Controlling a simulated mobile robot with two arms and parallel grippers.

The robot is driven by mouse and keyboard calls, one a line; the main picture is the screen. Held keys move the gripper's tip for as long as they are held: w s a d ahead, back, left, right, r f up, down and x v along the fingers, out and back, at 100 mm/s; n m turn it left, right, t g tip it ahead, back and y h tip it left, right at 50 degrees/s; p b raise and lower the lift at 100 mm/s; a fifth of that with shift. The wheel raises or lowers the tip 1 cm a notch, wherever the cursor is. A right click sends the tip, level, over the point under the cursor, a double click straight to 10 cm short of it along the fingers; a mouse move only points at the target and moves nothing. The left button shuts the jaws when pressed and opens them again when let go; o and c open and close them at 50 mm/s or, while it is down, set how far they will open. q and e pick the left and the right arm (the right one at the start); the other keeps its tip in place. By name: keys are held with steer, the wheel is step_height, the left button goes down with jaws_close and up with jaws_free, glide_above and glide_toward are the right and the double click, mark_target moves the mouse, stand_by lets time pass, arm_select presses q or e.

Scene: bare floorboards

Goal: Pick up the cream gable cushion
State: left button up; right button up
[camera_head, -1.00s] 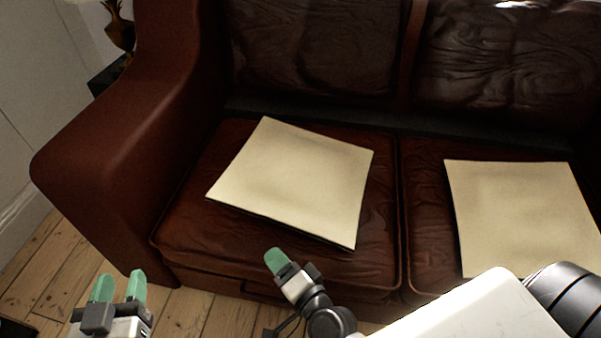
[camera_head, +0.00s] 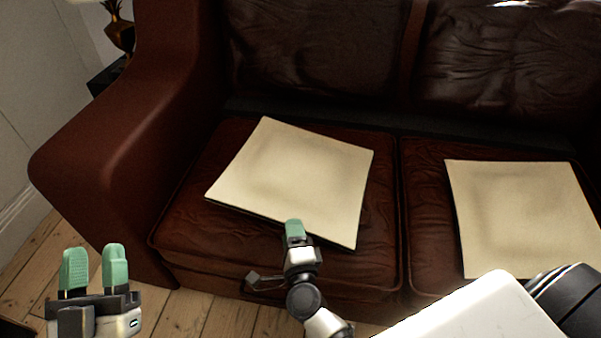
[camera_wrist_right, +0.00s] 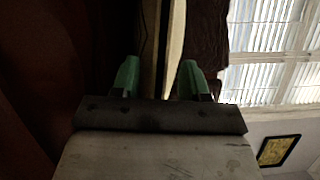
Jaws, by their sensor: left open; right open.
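Two flat, square cream cushions lie on the sofa seat, and I cannot tell by looks which is the gable one. The left cushion (camera_head: 290,175) lies turned at an angle; the right cushion (camera_head: 520,215) is partly hidden by my arm. My right gripper (camera_head: 295,230) is open at the front edge of the left cushion, with one green finger showing. In the right wrist view, a cream edge (camera_wrist_right: 176,45) stands between the open fingers of the right gripper (camera_wrist_right: 157,78), with gaps visible. My left gripper (camera_head: 95,266) is open and empty, above the floor at lower left.
The dark red leather sofa (camera_head: 105,150) has a high armrest on the left and a backrest behind the cushions. Bare floorboards (camera_head: 190,315) lie in front. A vase-like lamp base (camera_head: 120,35) stands behind the armrest.

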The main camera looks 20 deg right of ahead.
steer(key=x, duration=0.3)
steer(key=shift+w, duration=0.4)
arm_select(q)
steer(key=shift+s+r+t, duration=0.35)
steer(key=shift+r+t, duration=0.2)
steer(key=shift+t, duration=0.05)
arm_select(e)
jaws_close()
steer(key=shift+r, duration=0.1)
